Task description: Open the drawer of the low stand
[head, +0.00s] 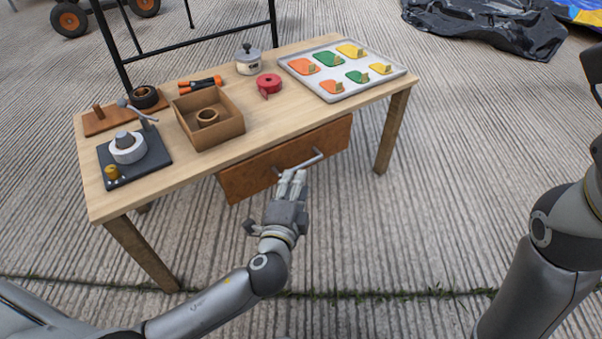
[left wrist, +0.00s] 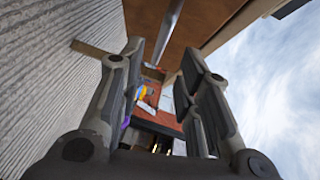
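The low stand is a light wooden table (head: 265,109) with a brown drawer (head: 250,178) under its front edge. The drawer looks shut, its front close under the top. A grey bar handle (head: 313,159) runs across the drawer front. My left gripper (head: 292,177) is just in front of the drawer, its fingertips by the handle's left part. In the left wrist view its two fingers are apart, with the handle bar (left wrist: 170,32) ahead between them, not gripped. My right arm is at the right edge; its gripper is mostly cut off.
On the top are an open wooden box (head: 222,135), a tray of coloured pieces (head: 382,82), a red tape roll (head: 268,84), a pot (head: 248,66) and a dark device (head: 155,163). A black frame stands behind. The ground in front is clear.

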